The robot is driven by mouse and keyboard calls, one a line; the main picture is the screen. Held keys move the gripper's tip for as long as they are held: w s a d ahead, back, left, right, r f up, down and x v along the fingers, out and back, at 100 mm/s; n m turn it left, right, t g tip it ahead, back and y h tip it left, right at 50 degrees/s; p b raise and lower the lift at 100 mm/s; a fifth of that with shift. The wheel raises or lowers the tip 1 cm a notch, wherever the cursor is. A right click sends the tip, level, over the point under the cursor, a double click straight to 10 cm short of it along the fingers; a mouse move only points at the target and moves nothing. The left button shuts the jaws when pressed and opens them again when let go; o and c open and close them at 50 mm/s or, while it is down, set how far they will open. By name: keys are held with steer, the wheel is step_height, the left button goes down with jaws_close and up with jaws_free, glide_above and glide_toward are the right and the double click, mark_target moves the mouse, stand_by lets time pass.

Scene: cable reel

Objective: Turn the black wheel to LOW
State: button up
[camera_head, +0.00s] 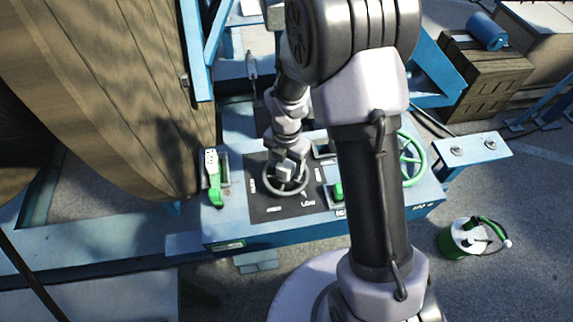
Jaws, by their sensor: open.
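The black wheel (267,187) is a dark ring on a dark square panel (258,212) on top of the blue control box. White marks surround it on the panel. One at the lower right (308,203) seems to read LOW. My gripper (285,172) points down over the middle of the wheel, with its end at or just above it. It is open, but its fingers are small and partly merged with the wheel, so I cannot tell whether they touch it. The wheel's hub and far side are partly hidden by my gripper.
A green-handled lever (214,190) stands left of the panel. A green knob (337,192) and a green handwheel (414,158) are to the right, partly behind my arm. A large wooden reel (110,90) rises at the left. A green-and-white canister (466,238) stands on the floor.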

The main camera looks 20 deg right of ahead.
step_height(320, 180, up, 17)
steer(key=p, duration=0.2)
steer(key=shift+r+p, duration=0.2)
steer(key=shift+p, duration=0.1)
